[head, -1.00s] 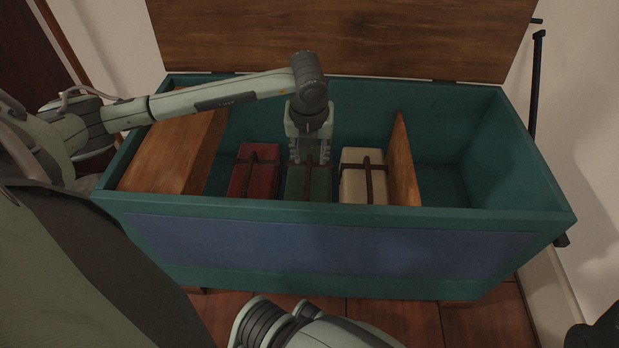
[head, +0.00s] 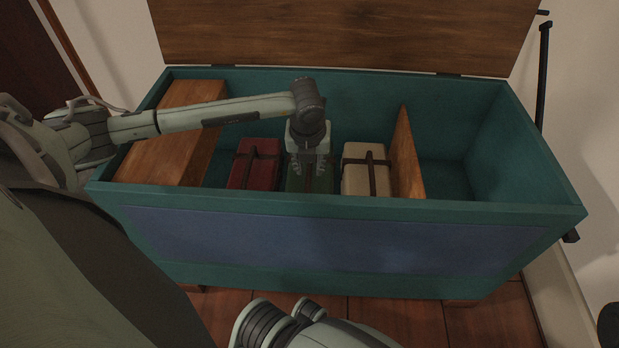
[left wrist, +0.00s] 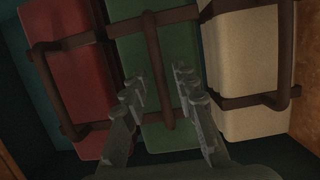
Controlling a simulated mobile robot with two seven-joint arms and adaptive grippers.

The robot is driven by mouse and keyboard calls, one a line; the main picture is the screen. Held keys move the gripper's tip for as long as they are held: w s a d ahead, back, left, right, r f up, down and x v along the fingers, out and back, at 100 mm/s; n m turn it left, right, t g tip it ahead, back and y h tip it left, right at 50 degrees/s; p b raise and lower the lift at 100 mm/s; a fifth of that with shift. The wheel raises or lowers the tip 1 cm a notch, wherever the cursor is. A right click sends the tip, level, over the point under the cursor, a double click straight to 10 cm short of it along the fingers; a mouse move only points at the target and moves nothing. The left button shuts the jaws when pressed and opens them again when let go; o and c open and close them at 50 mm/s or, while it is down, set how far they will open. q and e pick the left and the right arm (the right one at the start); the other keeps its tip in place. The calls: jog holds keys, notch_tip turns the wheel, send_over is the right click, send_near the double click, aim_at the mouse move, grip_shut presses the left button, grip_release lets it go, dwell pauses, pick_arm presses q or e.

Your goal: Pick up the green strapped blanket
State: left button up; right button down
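The green strapped blanket (head: 296,184) lies in the middle section of the teal chest, between a red and a cream strapped bundle. It also shows in the left wrist view (left wrist: 183,56), with a brown strap along its length. My left gripper (head: 308,172) points straight down over the green blanket and hides much of it. In the left wrist view its two fingers (left wrist: 158,84) stand apart over the green blanket, with the lengthwise strap between them. Whether they touch the blanket is unclear. The fingers of my right gripper are not visible.
The red bundle (head: 256,169) lies to the left and the cream bundle (head: 356,179) to the right, both close by. A wooden divider (head: 405,160) and a wooden box top (head: 176,140) flank them. The chest's front wall (head: 330,207) stands near. The right compartment (head: 440,175) looks empty.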

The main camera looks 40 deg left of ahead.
pick_arm(q)
grip_shut()
jog(key=shift+r, duration=0.1)
dwell(0.3)
jog(key=shift+w+r, duration=0.1)
jog(key=shift+r, duration=0.05)
